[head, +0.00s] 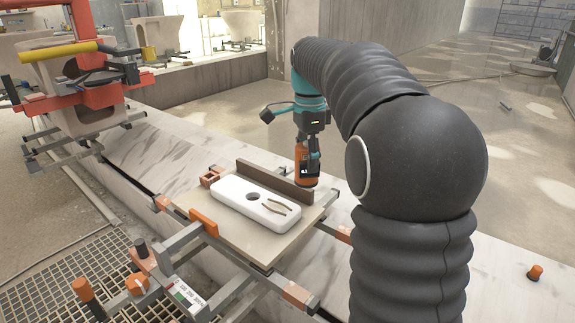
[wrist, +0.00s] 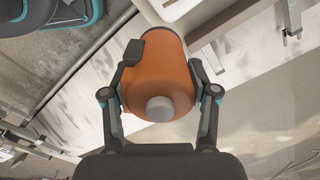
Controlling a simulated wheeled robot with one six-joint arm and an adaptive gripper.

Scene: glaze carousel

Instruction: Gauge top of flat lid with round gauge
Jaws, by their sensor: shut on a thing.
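The flat lid (head: 229,200) is a white, long slab with rounded ends and a dark round hole. It lies on a square board on the carousel frame. My gripper (head: 307,160) is shut on the round gauge (head: 301,165), an orange cylinder with a small dark display. In the head view the gauge is upright beyond the lid's far right side, by the brown back strip, apart from the lid. In the wrist view the gauge (wrist: 160,75) sits between both fingers, with a grey round knob toward the camera. Its lower end is hidden in the wrist view.
A brown upright strip (head: 275,182) runs along the board's (head: 255,238) far edge. Orange-ended frame bars (head: 190,240) stick out in front. A small orange piece (head: 535,272) stands on the pale surface at right.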

